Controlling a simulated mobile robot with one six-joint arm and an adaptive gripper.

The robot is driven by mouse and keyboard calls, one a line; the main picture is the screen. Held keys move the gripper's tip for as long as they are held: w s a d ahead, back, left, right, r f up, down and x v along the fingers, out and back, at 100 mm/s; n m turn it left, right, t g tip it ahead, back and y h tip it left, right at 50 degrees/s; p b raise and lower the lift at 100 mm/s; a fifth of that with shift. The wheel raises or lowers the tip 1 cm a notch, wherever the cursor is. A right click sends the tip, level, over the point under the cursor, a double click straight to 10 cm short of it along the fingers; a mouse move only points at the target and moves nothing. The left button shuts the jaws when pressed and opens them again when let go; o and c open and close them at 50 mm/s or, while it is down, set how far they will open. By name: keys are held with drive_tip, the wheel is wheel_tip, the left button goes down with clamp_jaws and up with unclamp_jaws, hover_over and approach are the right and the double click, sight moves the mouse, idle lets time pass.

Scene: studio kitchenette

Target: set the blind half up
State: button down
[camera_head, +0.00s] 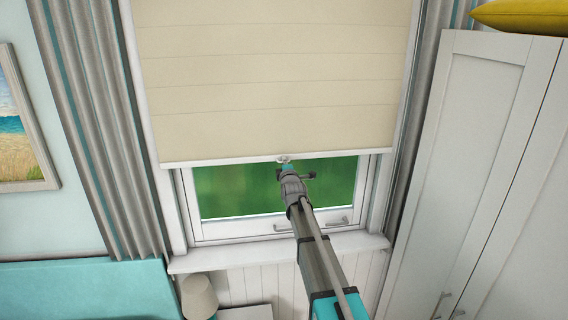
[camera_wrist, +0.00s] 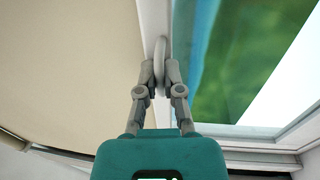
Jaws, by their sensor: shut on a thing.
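The cream blind (camera_head: 270,85) hangs over the upper part of the window, and a strip of green shows below it. The blind's fabric (camera_wrist: 70,60) fills the left of that view. The blind's top is out of frame.
The window sill (camera_head: 240,252) and window handle (camera_head: 335,222) lie below the blind. Grey curtains (camera_head: 95,130) hang on both sides. A tall white cabinet (camera_head: 470,140) stands at the right. A lamp (camera_head: 198,297) and a teal bed or sofa (camera_head: 80,290) are at lower left.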

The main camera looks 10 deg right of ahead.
drive_tip(key=shift+r+p, duration=0.35)
drive_tip(key=shift+r, duration=0.3)
drive_tip(key=c, duration=0.8)
unclamp_jaws()
drive_tip(key=shift+o, duration=0.2)
drive_tip(key=shift+f, duration=0.15)
wheel_tip(320, 180, down, 26)
drive_tip(key=b, duration=2.7)
drive_tip(key=s+f, duration=0.1)
drive_tip(key=s, duration=1)
drive_tip(key=shift+s+f+b, duration=0.2)
drive_tip(key=shift+f+b, duration=0.05)
drive_tip(key=shift+b, duration=0.15)
